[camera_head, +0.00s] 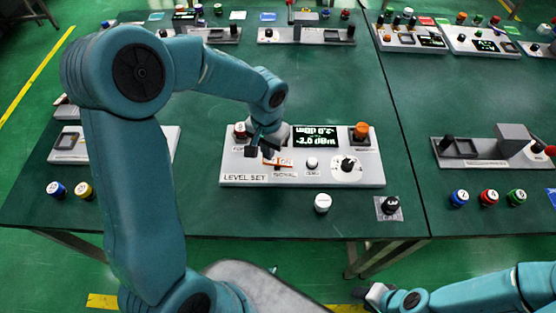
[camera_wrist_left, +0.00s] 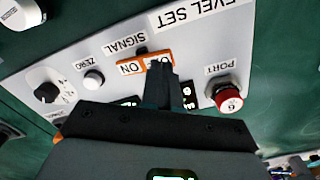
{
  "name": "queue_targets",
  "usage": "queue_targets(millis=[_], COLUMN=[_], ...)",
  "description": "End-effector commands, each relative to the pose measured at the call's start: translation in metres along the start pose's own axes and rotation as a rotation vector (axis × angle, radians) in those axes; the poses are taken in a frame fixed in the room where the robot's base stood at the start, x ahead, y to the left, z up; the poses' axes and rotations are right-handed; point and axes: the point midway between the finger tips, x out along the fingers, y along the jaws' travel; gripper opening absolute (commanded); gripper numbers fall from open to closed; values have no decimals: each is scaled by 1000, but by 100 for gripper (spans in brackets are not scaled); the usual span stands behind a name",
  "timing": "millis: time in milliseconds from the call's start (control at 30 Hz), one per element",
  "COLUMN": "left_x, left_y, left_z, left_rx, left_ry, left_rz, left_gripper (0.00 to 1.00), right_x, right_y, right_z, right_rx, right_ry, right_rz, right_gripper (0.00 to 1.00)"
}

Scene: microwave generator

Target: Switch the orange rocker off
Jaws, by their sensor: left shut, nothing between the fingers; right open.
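The orange rocker (camera_wrist_left: 130,67) sits on the level-set panel (camera_head: 235,179), beside the SIGNAL label. In the left wrist view one half reads ON, and my left gripper (camera_wrist_left: 160,66) partly covers the other half. In the head view the rocker (camera_head: 285,162) shows just right of and below my left gripper (camera_head: 265,151). The left fingers are shut with nothing between them, tips over the rocker's OFF-side half; I cannot tell whether they touch it. My right gripper (camera_head: 370,292) is open and empty at the bottom, off the table's front edge.
The panel also carries a red-capped port (camera_wrist_left: 231,103), a white ZERO button (camera_wrist_left: 93,80), a black knob (camera_head: 347,164), an orange cap (camera_head: 361,130) and a display (camera_head: 315,143). A white knob (camera_head: 322,203) and a black knob (camera_head: 390,205) stand in front.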

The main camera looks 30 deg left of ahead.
Motion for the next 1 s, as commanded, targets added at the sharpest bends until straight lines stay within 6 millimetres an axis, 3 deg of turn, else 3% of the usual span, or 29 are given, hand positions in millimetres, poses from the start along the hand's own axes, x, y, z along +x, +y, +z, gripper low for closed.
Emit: queue_targets(millis=[1000], left_x=[10], left_y=[0], left_z=[0], left_rx=[0], left_ry=[0], left_rz=[0], left_gripper=[0], right_x=[9], right_y=[3], right_z=[0], right_rx=[0], right_ry=[0], right_rz=[0], right_gripper=[43])
